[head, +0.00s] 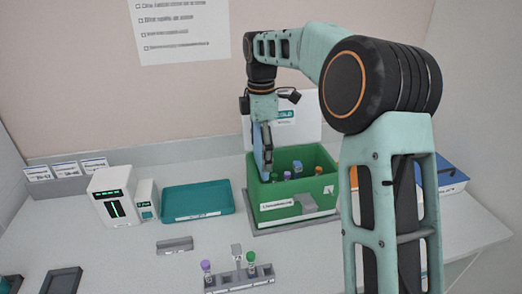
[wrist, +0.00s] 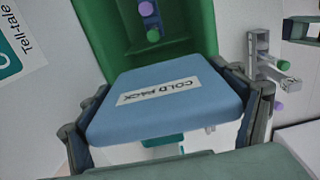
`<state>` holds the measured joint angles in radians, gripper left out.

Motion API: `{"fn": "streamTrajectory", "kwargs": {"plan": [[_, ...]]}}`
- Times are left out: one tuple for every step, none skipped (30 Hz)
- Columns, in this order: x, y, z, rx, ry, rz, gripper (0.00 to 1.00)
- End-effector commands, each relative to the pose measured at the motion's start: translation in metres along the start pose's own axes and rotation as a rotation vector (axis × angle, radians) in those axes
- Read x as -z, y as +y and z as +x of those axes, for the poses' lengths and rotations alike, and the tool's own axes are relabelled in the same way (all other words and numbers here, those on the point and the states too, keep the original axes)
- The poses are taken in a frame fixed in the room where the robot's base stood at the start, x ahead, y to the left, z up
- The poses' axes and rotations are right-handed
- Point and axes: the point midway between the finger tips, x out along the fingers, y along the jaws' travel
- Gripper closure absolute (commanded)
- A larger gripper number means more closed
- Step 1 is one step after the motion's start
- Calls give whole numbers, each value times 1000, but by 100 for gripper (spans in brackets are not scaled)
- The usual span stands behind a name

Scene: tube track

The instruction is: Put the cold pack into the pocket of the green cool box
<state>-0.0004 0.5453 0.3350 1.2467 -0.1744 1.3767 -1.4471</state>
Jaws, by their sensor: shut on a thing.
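My gripper (head: 262,124) points down over the left part of the green cool box (head: 282,214). It is shut on the blue cold pack (head: 267,152), which hangs upright. In the wrist view the cold pack (wrist: 165,108) lies between the two fingers of my gripper (wrist: 166,88), with its "COLD PACK" label facing the camera. The pack's lower end is at the box's left side in the head view; I cannot tell how far it is inside. The green box (wrist: 90,22) shows beyond the pack in the wrist view. The pocket is not clearly visible.
Several capped tubes (head: 287,175) stand inside the box. A teal tray (head: 197,200) lies to its left, beside a white device (head: 112,196). A tube rack (head: 240,279) stands in front. My arm hides the area right of the box.

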Motion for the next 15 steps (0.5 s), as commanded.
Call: {"fn": "streamTrajectory", "kwargs": {"plan": [[0,0,2,-1,0,0,43],[0,0,3,-1,0,0,43],[0,0,4,-1,0,0,43],[0,0,5,-1,0,0,43],[0,0,6,0,0,0,43],[0,0,7,-1,0,0,43],[0,0,8,0,0,0,43],[0,0,9,0,0,1,43],[0,0,10,0,0,0,43],[0,0,11,0,0,0,43],[0,0,12,0,0,0,43],[0,0,13,0,0,0,43],[0,0,14,0,0,0,43],[0,0,15,0,0,1,43],[0,0,16,-1,0,0,43]]}}
